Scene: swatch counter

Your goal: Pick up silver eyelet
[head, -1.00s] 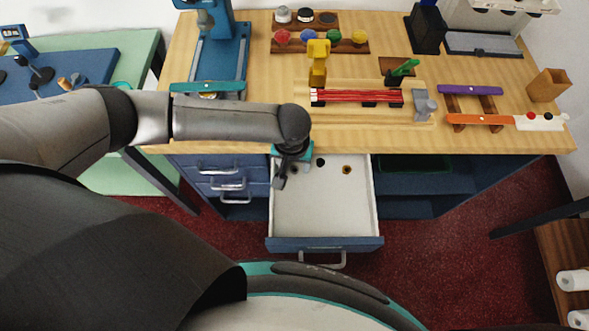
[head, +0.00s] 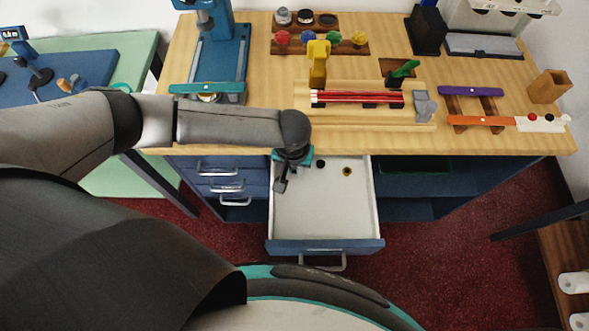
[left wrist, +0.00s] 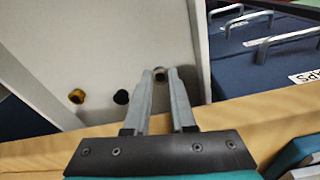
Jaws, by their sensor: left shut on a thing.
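The silver eyelet (left wrist: 160,74) is a small grey ring between the fingertips of my left gripper (left wrist: 160,76) in the left wrist view. The gripper is shut on it. In the head view my left gripper (head: 281,186) points down over the left part of the open drawer (head: 325,215), and the eyelet is hidden or too small to tell there. My right gripper is not in view.
A black eyelet (head: 320,164) and a brass eyelet (head: 347,171) lie on the drawer floor, right of my gripper. The wooden counter edge (head: 400,149) is just behind. The front of the drawer is bare.

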